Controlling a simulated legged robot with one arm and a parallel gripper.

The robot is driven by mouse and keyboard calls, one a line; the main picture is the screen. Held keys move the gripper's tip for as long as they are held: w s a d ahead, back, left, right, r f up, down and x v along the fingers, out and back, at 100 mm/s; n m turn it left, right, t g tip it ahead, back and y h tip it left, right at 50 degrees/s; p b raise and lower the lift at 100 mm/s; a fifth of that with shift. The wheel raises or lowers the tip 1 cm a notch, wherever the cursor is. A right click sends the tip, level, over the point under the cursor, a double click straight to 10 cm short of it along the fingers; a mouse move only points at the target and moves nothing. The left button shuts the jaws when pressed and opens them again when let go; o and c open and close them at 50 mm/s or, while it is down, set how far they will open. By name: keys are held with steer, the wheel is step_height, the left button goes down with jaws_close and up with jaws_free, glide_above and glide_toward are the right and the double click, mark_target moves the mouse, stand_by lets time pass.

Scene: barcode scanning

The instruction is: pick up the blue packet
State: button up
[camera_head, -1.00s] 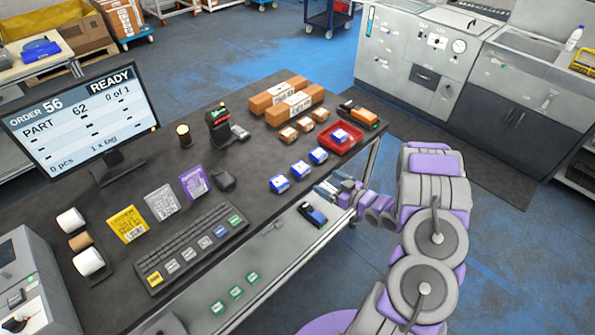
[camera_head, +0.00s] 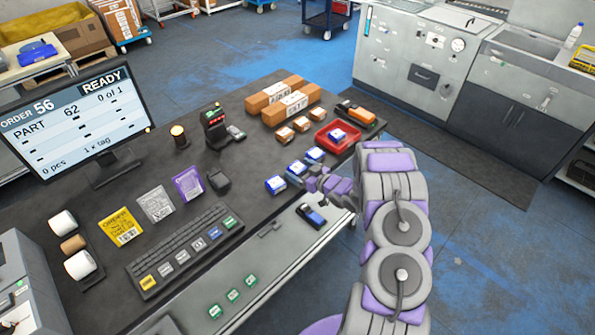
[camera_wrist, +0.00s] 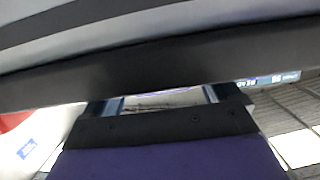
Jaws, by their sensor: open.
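Three blue-and-white packets lie in a row near the front edge of the dark table: a near-left packet (camera_head: 275,184), a middle packet (camera_head: 296,167) and a far-right packet (camera_head: 315,154). Another blue-and-white packet (camera_head: 338,135) lies in the red tray (camera_head: 325,143). My gripper (camera_head: 307,180) is open, right beside the middle packet and partly overlapping it in the head view; I cannot tell whether they touch. In the wrist view the gripper's fingers (camera_wrist: 165,100) are spread, with a pale surface between them that I cannot identify.
A blue-black handheld device (camera_head: 311,215) lies below the table edge. Brown boxes (camera_head: 292,105) and an orange-black device (camera_head: 356,114) stand behind the packets. A keyboard (camera_head: 185,250) and a small black object (camera_head: 219,180) are to the left.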

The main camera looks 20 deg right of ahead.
steer(key=shift+w+a+f, duration=0.1)
steer(key=shift+w, duration=0.6)
steer(key=shift+a, duration=0.2)
steer(key=shift+a, duration=0.15)
steer(key=c, duration=0.3)
steer(key=shift+d, duration=0.2)
steer(key=c, duration=0.9)
